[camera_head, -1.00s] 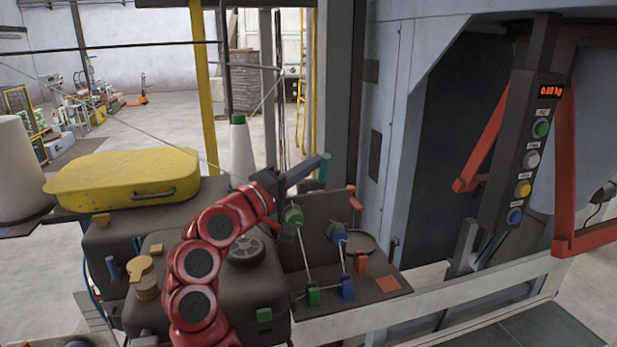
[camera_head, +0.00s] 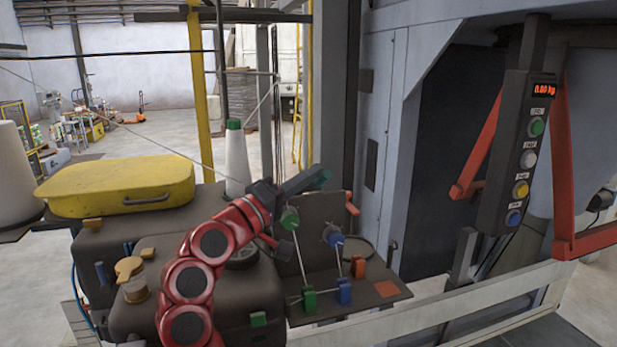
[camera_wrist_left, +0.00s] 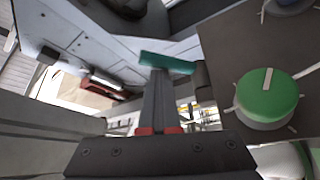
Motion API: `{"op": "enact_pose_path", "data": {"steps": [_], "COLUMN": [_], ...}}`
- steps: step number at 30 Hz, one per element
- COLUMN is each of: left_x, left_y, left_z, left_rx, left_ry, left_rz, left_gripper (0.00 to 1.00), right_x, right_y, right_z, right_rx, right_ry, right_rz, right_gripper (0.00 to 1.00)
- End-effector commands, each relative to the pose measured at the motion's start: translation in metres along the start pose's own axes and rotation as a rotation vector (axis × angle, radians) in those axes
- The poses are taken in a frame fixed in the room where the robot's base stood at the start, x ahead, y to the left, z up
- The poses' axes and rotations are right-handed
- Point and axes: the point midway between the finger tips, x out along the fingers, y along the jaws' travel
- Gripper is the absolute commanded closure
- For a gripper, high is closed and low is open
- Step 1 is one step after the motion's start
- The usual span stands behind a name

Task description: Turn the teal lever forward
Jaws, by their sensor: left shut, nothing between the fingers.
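The teal lever (camera_head: 323,179) shows at the upper right of the dark knob panel, partly hidden behind my left fingers. In the left wrist view it is a teal bar (camera_wrist_left: 168,63) lying across the tips of my fingers. My left gripper (camera_head: 310,176) is shut with nothing between its fingers. In the left wrist view its closed fingers (camera_wrist_left: 159,78) point at the bar and their tips meet its edge; I cannot tell whether they press on it. My right gripper is not in view.
A green knob (camera_head: 289,219) sits just below my left gripper and shows large in the left wrist view (camera_wrist_left: 268,97). A blue knob (camera_head: 333,236) and a red-tipped handle (camera_head: 351,203) are close by. A white thread cone (camera_head: 236,165) stands behind; a button box (camera_head: 518,150) hangs right.

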Motion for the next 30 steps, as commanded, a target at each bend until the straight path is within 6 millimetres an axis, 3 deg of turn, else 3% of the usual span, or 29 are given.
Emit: {"op": "enact_pose_path", "data": {"steps": [10, 14, 30], "left_x": [-0.001, -0.013, -0.136], "left_y": [-0.001, -0.002, -0.003], "left_z": [0.0, 0.0, 0.0], "left_rx": [0.0, 0.0, -0.001], "left_ry": [0.0, 0.001, 0.004], "left_rz": [-0.001, 0.0, 0.001], "left_gripper": [1.0, 1.0, 1.0], "right_x": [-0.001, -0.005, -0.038], "right_y": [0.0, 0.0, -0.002], "right_z": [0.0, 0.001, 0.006], "right_rx": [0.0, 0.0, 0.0], "right_ry": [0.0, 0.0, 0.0], "right_rz": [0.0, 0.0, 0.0], "right_gripper": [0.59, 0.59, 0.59]}}
